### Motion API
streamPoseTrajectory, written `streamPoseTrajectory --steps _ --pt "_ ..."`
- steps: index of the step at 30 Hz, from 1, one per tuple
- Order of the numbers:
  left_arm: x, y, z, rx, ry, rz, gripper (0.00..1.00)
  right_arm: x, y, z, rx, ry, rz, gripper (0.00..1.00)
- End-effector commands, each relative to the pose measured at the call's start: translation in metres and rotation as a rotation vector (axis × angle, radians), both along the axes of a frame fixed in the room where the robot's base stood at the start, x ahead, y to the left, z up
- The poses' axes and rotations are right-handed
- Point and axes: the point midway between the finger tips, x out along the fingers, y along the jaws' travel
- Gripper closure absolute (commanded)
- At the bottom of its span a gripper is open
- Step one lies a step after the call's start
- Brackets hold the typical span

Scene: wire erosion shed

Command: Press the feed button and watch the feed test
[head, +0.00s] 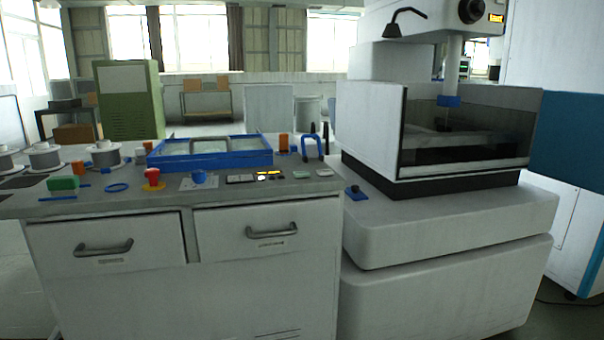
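No button carries a label I can read, so I cannot tell which one is the feed button. On the grey bench top stand a red mushroom button (152,177) on a yellow base and a blue knob (199,177) on a light plate. To their right is a small dark panel with a lit yellow display (268,176). A small blue control (355,191) sits on the machine's front left ledge. The white wire erosion machine (372,130) has a windowed tank (465,143) and a blue-tipped head (449,101) above it. Neither gripper is in view.
A blue tray (212,163) lies behind the controls, with a blue clamp (313,146) to its right. Wire spools (45,157), a green block (63,183) and a blue ring (117,188) are on the left. Two drawers (105,245) below are shut.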

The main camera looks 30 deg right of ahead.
Motion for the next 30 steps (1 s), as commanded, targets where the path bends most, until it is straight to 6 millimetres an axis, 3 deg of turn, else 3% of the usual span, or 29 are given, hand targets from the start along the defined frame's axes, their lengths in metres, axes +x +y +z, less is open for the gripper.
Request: streamPoseTrajectory --steps 12,30 --pt "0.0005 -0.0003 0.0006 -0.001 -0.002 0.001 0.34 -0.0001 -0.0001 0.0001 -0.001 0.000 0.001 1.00" --pt "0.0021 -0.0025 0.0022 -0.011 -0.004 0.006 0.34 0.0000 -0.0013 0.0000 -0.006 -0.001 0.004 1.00"
